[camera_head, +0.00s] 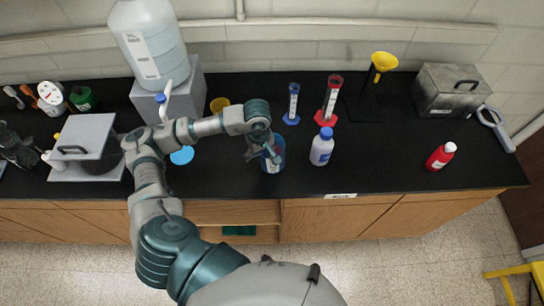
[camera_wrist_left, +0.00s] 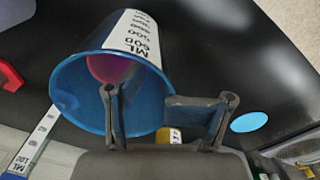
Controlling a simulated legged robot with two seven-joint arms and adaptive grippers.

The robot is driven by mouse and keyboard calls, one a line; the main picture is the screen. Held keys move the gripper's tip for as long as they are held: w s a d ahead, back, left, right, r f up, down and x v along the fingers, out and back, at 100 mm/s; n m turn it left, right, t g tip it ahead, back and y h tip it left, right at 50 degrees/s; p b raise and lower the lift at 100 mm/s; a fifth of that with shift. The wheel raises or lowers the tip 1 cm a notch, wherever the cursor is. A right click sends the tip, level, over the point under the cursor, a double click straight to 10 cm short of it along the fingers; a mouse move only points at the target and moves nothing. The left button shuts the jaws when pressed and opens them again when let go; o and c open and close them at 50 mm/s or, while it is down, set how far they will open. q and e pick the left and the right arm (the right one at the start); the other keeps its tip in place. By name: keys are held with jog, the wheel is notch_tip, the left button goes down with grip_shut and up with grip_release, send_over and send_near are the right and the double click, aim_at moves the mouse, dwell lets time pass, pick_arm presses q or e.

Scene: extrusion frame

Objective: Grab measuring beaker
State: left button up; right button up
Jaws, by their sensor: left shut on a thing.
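The measuring beaker is a blue, see-through cup (camera_head: 273,163) near the front edge of the black counter. In the left wrist view the beaker (camera_wrist_left: 100,55) shows its open rim, a white ML scale label and a pink patch inside. My left gripper (camera_head: 267,149) is at the beaker's rim, shut on its wall. In the wrist view one finger of the gripper (camera_wrist_left: 165,115) reaches inside the rim and the other is outside. The beaker looks to be on the counter, but its base is partly hidden. My right gripper is not in view.
A white bottle with a blue cap (camera_head: 321,148) stands close right of the beaker. Blue (camera_head: 292,104) and red (camera_head: 329,102) graduated cylinders stand behind. A light-blue disc (camera_head: 182,155) lies left.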

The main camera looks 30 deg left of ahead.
pick_arm(q)
jog(key=shift+s+d+f, duration=0.1)
jog(key=shift+d+f, duration=0.15)
jog(key=shift+f, duration=0.45)
jog(key=c, duration=0.4)
jog(key=shift+c, duration=0.4)
jog(key=shift+a, duration=0.1)
jog(key=shift+c, duration=0.6)
jog(key=shift+s+a+r, duration=0.1)
jog(key=shift+s+a, duration=0.15)
grip_shut()
jog(key=shift+s, duration=0.1)
jog(key=shift+r, duration=0.25)
jog(key=s+d+r+b, duration=0.1)
jog(key=d+r, duration=0.1)
jog(key=d, duration=0.5)
jog(key=s+d+r+b, duration=0.2)
jog(key=d, duration=0.6)
jog(key=shift+r+b, duration=0.3)
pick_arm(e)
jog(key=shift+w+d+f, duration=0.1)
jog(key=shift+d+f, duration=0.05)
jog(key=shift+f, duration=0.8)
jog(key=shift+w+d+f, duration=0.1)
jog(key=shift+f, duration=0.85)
